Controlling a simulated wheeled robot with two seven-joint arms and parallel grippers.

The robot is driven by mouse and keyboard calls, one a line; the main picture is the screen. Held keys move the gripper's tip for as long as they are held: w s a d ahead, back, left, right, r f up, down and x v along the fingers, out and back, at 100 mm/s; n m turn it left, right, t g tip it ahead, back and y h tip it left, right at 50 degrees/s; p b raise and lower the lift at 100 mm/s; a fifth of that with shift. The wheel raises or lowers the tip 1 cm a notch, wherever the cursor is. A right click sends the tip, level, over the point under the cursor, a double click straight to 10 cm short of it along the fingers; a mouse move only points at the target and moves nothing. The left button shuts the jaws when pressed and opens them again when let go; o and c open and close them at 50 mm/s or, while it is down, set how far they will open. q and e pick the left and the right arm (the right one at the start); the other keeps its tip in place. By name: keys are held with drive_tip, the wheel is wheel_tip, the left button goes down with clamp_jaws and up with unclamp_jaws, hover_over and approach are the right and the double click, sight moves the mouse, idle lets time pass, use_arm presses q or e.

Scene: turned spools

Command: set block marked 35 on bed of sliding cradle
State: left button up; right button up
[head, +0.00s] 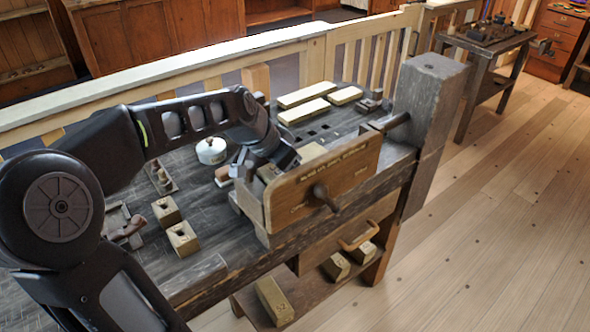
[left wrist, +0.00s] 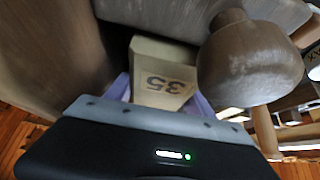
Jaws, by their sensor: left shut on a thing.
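The block marked 35 (left wrist: 163,86) is pale wood; its number appears upside down in the left wrist view. My left gripper (left wrist: 160,97) is shut on it, with pale purple fingers at its two sides. In the head view this gripper (head: 284,160) is low over the bench, behind a brown lettered board (head: 325,180) with a turned knob. This wooden fixture appears to be the sliding cradle; its bed is largely hidden by the board and my arm. Whether the block touches the bed cannot be told. My right gripper is not in view.
In the left wrist view a rounded wooden knob (left wrist: 252,62) stands close to the block. On the bench are two pale blocks (head: 183,238), a white round pot (head: 211,150) and long pale bars (head: 305,112). A thick post (head: 432,95) stands at the bench's right end.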

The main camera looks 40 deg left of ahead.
use_arm(q)
drive_tip(key=o, duration=1.8)
drive_tip(key=shift+o, duration=0.2)
drive_tip(key=shift+o, duration=1.4)
drive_tip(key=shift+f, duration=0.1)
drive_tip(key=shift+d, duration=0.1)
drive_tip(key=shift+r+p, duration=2.75)
drive_tip(key=shift+r, duration=1.4)
